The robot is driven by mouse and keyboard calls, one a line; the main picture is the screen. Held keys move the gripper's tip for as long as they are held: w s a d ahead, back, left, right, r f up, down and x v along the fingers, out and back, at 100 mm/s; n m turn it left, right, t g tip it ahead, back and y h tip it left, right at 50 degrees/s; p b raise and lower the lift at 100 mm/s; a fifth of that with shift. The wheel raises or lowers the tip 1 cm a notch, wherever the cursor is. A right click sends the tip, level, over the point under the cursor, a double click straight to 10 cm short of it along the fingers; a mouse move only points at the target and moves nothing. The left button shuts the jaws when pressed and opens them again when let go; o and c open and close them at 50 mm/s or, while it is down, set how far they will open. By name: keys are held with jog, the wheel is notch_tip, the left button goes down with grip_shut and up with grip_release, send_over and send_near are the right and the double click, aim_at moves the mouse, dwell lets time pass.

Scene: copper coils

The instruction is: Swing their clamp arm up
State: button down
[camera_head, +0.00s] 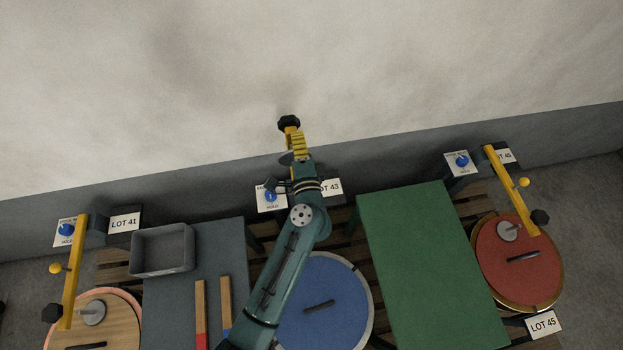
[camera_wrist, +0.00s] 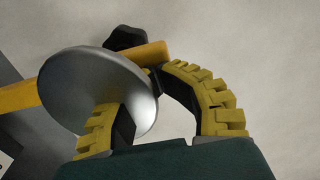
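Three yellow clamp arms are in the head view. The middle one, at LOT 43, stands raised, with its black knob (camera_head: 289,123) against the wall and its bar mostly hidden by my gripper (camera_head: 293,143). My gripper's right finger (camera_wrist: 208,98) curves inward; where the tips meet or part is hidden. The left clamp arm (camera_head: 74,270) and right clamp arm (camera_head: 511,187) lie down over their coils.
The blue coil (camera_head: 345,300) lies below my arm, between a grey table (camera_head: 215,240) and a green table (camera_head: 425,260). A grey bin (camera_head: 162,250) and two coloured bars (camera_head: 201,310) are on the grey table. The wood-coloured coil (camera_head: 120,318) is left, the red coil (camera_head: 530,265) right.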

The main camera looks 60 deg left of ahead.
jog(key=b+v, duration=0.1)
jog(key=v, duration=1.3)
jog(key=shift+f+b, duration=0.3)
jog(key=shift+b, duration=0.05)
jog(key=shift+s, duration=0.1)
